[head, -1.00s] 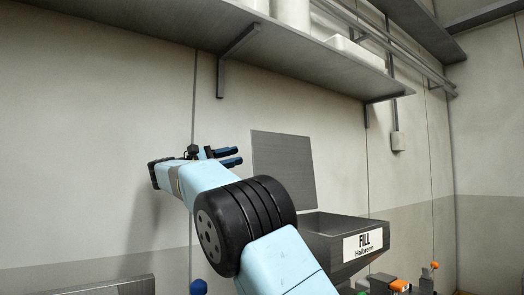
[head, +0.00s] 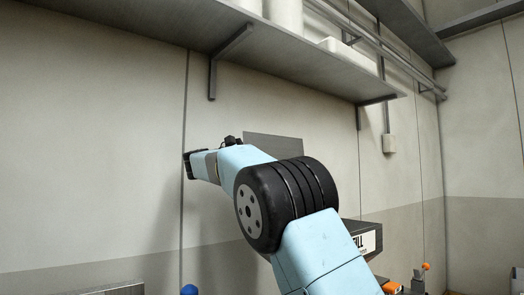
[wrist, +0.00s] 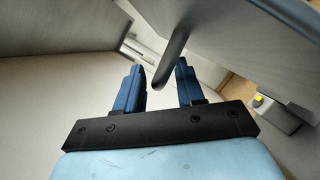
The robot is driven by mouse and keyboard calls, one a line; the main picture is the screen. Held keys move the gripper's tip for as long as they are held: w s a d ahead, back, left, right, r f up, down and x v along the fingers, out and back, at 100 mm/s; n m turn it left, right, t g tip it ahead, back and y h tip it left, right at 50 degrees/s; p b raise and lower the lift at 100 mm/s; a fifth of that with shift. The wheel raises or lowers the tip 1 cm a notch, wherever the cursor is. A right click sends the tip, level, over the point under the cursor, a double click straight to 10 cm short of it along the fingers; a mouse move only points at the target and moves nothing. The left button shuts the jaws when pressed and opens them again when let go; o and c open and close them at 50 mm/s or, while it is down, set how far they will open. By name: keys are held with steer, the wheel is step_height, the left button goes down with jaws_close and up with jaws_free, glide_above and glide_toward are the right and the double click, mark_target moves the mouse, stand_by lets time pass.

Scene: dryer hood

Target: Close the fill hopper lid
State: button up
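The fill hopper lid (head: 273,144) is a flat grey plate standing raised behind my arm in the head view. My arm covers its lower part. The hopper (head: 362,228) is a grey bin with a white FILL label, mostly hidden by my arm; its opening is hidden.
A long shelf (head: 200,30) with brackets runs along the wall above my arm. White containers (head: 285,15) stand on it. A blue knob (head: 189,290) and small orange-topped parts (head: 391,287) are low in front. The wall area left of my arm is clear.

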steer(key=shift+w+d+r, duration=0.1)
steer(key=shift+d, duration=0.15)
steer(key=shift+c, duration=0.4)
jaws_close()
